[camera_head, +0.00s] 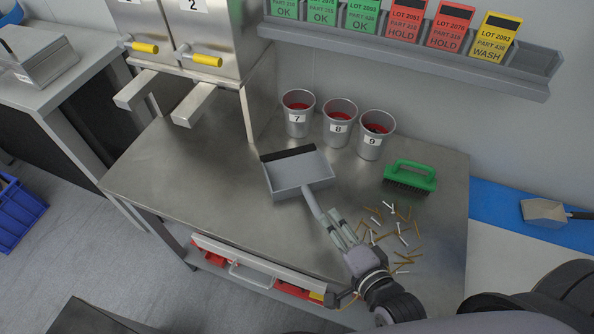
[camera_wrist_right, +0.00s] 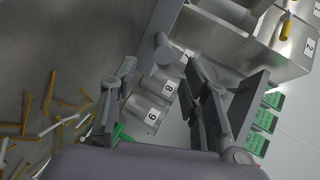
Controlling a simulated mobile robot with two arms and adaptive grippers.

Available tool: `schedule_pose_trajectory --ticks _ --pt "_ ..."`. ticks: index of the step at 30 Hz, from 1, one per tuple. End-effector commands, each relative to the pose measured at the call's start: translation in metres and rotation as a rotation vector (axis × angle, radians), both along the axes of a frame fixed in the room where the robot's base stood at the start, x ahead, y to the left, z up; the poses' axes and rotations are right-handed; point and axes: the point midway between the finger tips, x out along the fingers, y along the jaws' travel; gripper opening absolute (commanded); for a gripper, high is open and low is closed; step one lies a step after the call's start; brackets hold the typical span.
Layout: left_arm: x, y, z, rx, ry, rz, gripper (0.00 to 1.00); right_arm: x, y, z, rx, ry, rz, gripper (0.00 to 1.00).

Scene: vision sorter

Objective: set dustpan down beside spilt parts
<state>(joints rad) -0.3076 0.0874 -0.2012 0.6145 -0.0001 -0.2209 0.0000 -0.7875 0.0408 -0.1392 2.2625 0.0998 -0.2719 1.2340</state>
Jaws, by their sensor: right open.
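The grey dustpan (camera_head: 300,172) with a dark front lip lies on the steel bench, left of the spilt parts. Its handle (camera_head: 311,201) points toward my right gripper (camera_head: 340,230). That gripper is open, its fingers at the handle's end; whether they touch it I cannot tell. In the right wrist view its fingers (camera_wrist_right: 160,112) stand apart, and a grey piece that looks like the handle (camera_wrist_right: 161,50) shows beyond them. The spilt parts (camera_head: 392,232), brown and white pins, lie scattered right of the gripper; they also show in the right wrist view (camera_wrist_right: 50,115). My left gripper is out of view.
A green brush (camera_head: 410,176) lies behind the parts. Steel cups 7 (camera_head: 298,117), 8 (camera_head: 339,129) and 9 (camera_head: 371,142) stand along the back. Dispensers with yellow handles (camera_head: 207,61) stand at back left. The bench left of the dustpan is clear.

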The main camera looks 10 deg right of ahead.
Motion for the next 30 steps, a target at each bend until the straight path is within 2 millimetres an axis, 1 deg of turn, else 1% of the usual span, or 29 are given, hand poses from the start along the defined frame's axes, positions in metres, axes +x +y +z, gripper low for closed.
schedule_pose_trajectory --ticks 1,3,6,11,14,17,21,24,30 --pt "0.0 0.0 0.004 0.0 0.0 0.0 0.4 0.011 0.002 -0.002 -0.001 -0.003 0.001 0.42" --pt "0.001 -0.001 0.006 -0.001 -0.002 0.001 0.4 0.022 0.005 -0.006 -0.001 -0.002 0.002 0.42" --pt "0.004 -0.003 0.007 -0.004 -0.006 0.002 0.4 0.033 0.007 -0.012 -0.002 0.0 0.002 0.42" --pt "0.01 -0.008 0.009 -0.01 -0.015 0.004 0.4 0.041 0.009 -0.015 -0.002 0.001 0.001 0.42" --pt "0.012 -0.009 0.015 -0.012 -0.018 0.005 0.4 0.052 0.013 -0.017 -0.001 0.0 0.0 0.42" --pt "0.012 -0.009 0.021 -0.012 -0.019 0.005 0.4 0.067 0.019 -0.021 -0.002 0.0 0.002 0.42" --pt "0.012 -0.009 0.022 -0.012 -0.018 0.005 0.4 0.082 0.022 -0.029 -0.003 -0.001 0.001 0.42" --pt "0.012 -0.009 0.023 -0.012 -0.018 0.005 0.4 0.086 0.023 -0.032 -0.002 0.001 0.001 0.42" --pt "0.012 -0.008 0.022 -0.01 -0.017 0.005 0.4 0.086 0.023 -0.032 -0.002 0.001 0.001 0.42"
